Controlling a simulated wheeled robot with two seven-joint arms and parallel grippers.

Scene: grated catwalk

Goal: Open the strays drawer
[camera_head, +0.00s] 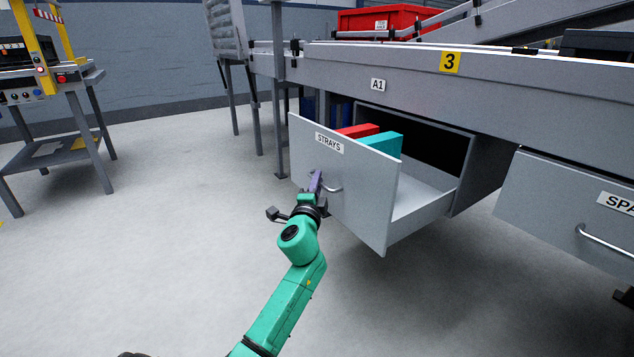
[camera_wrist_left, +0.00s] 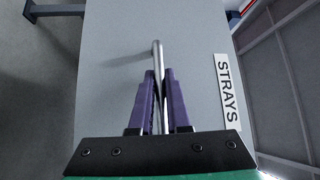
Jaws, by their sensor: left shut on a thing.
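The strays drawer (camera_head: 358,195) is a grey box pulled well out from under the bench, with a white STRAYS label on its front. A red block (camera_head: 358,130) and a teal block (camera_head: 382,143) show inside it. My left gripper (camera_head: 317,180) is shut on the drawer's metal bar handle (camera_head: 332,188). In the left wrist view the purple fingers (camera_wrist_left: 159,100) lie on both sides of the handle (camera_wrist_left: 157,58), beside the STRAYS label (camera_wrist_left: 228,92). My right gripper is not in view.
A second drawer (camera_head: 560,215) with a partly cut-off label is on the right, shut or nearly so. The bench (camera_head: 410,75) carries a red crate (camera_head: 385,20). A wheelless grey stand (camera_head: 50,95) is at the far left. The floor (camera_head: 170,230) left of the drawer is clear.

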